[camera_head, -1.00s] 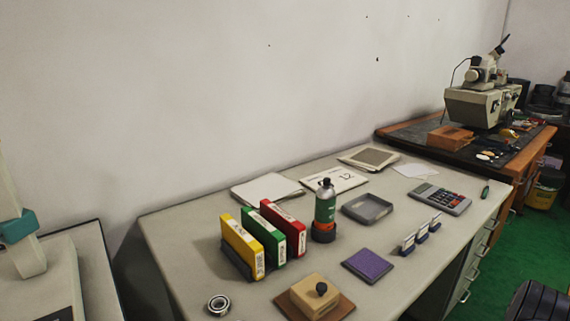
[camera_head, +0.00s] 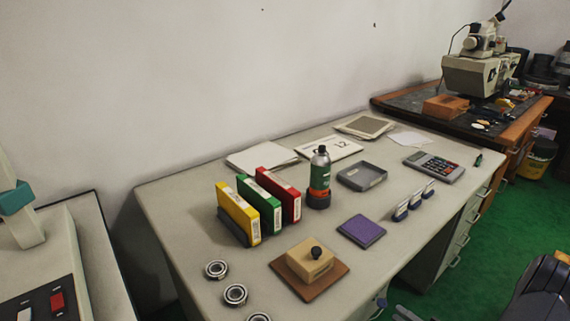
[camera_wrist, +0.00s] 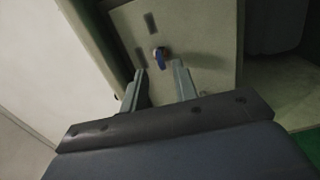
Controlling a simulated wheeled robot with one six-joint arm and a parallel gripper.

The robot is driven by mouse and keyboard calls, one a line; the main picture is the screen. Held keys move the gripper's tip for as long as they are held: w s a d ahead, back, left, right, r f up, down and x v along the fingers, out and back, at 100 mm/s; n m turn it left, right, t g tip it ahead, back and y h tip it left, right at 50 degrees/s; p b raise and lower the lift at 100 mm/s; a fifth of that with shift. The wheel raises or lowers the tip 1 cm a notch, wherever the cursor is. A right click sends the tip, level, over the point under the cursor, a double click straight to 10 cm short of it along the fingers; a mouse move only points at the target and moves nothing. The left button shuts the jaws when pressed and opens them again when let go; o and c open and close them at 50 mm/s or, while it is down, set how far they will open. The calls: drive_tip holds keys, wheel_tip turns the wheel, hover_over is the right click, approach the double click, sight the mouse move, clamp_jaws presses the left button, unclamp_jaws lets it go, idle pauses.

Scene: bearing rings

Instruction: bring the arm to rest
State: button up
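My gripper shows in the wrist view (camera_wrist: 158,70) with its two fingers apart and nothing between them. Beyond the fingers is a pale cabinet front (camera_wrist: 195,40) with a small blue tag or key (camera_wrist: 160,58) on it. In the head view, what seems to be part of my gripper shows at the bottom edge, low beside the desk's right side. Bearing rings lie on the desk's front left: one ring (camera_head: 216,270), a second ring (camera_head: 235,294), and a third ring (camera_head: 259,317) cut by the frame edge.
The desk (camera_head: 180,205) holds yellow, green and red binders (camera_head: 262,205), a bottle (camera_head: 319,180), a wooden block on a board (camera_head: 309,268), a purple pad (camera_head: 361,229), a grey tray (camera_head: 361,177) and a calculator (camera_head: 433,166).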

drive_tip(key=w+a+n+b, duration=0.1)
drive_tip(key=n+b, duration=0.4)
drive_tip(key=n, duration=0.1)
drive_tip(key=w+a+n+b, duration=0.1)
drive_tip(key=n+b, duration=0.5)
drive_tip(key=w+a+n+b, duration=0.1)
drive_tip(key=n+b, duration=0.5)
drive_tip(key=shift+w+a+r, duration=0.15)
drive_tip(key=shift+w+a, duration=0.1)
drive_tip(key=shift+w, duration=0.15)
drive_tip(key=shift+r, duration=0.1)
idle(0.4)
